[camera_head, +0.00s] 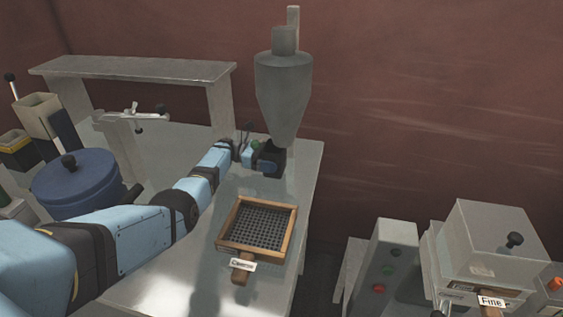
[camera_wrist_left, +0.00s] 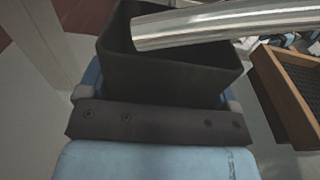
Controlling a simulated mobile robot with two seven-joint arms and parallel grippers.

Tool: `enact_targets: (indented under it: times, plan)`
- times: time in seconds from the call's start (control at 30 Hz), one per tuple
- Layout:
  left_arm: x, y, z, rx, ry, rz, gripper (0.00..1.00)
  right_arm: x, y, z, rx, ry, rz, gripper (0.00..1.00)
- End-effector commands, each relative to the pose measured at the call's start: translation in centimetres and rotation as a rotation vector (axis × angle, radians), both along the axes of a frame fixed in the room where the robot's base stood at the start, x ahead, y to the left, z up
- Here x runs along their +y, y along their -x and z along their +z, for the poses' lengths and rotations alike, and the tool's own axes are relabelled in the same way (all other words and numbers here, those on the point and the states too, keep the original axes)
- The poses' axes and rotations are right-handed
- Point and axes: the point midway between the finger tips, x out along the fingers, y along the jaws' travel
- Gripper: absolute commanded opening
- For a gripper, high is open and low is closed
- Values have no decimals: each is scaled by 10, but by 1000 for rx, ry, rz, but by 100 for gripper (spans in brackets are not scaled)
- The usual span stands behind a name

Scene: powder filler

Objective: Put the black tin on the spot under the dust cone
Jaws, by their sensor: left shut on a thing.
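The dust cone (camera_head: 284,92) is a grey funnel-shaped body standing at the back of the table, narrow end down. The black tin (camera_head: 272,156) is right below its tip in the head view. My left gripper (camera_head: 262,160) is shut on the tin from the left. In the left wrist view the tin (camera_wrist_left: 172,75) is an open-topped square box upright in front of the gripper, and a shiny metal tube crosses over its opening. The spot under the cone is hidden by the tin and gripper. I cannot tell whether the tin touches the table. My right gripper is not in view.
A wooden-framed sieve (camera_head: 258,226) with a label lies on the table (camera_head: 165,281) in front of the cone. A blue lidded drum (camera_head: 78,182) and a metal shelf (camera_head: 140,69) stand left. A grey machine with buttons (camera_head: 388,262) is at right.

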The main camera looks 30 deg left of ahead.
Motion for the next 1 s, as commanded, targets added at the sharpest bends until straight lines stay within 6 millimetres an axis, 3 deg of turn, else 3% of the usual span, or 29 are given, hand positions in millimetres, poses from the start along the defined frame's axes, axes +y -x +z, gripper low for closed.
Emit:
enact_targets:
  times: [0.17,0.23,0.63,0.67,0.7,1.0]
  plan:
    - [-30,-7,-1,1,2,-2,27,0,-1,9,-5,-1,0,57]
    - [-26,-7,-14,2,1,-1,27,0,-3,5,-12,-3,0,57]
    - [-26,-7,-20,-1,1,-1,27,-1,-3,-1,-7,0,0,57]
    - [-26,-7,-19,-1,1,-1,89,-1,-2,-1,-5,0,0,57]
    - [-26,-7,-18,0,1,-1,98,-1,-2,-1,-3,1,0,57]
    - [-26,-7,-13,-1,1,-1,100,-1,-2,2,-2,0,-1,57]
